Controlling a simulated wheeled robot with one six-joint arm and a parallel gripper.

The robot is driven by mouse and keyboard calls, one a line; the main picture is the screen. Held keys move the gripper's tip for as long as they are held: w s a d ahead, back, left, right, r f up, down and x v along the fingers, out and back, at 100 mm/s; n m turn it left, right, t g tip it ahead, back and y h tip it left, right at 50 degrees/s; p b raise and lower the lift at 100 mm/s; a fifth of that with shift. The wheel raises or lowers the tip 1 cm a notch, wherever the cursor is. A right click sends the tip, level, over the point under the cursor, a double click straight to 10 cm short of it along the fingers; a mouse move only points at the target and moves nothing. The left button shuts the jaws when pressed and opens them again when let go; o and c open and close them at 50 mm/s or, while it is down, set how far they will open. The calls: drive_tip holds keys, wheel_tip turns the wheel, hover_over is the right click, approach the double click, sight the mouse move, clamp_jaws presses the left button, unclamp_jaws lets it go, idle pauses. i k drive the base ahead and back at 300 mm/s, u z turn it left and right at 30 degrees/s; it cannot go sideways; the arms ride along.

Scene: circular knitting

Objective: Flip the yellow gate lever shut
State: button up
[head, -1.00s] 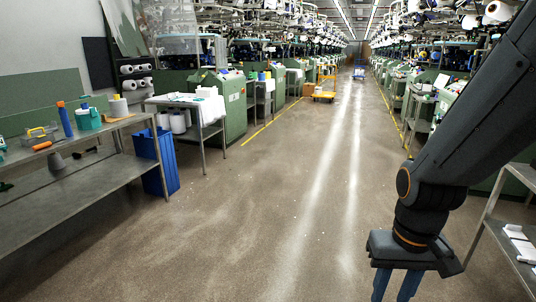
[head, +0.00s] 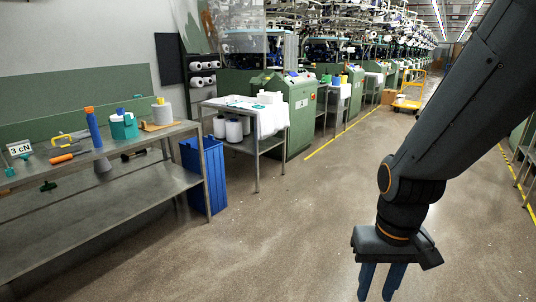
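A yellow bracket-shaped part (head: 64,140) lies on the top of the grey workbench (head: 174,131) at the left. It is small in the picture, and I cannot tell whether it is the gate lever or how it is set. My gripper (head: 381,284) hangs over the floor at the lower right, far from the bench. Its two blue fingers point down with a gap between them, and nothing shows in the gap. The fingertips are at the lower edge of the picture.
Around the yellow part are a "3 cN" card (head: 19,149), an orange-handled tool (head: 62,159), a blue bottle (head: 93,128), a teal container (head: 123,127) and a yarn cone (head: 162,112). A blue bin (head: 206,176) stands beside the bench. The middle floor is clear.

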sight(255, 79)
drive_tip(key=u, duration=0.3)
drive_tip(key=i, duration=2.35)
drive_tip(key=u, duration=0.2)
drive_tip(key=i, duration=2.3)
drive_tip(key=z, duration=0.05)
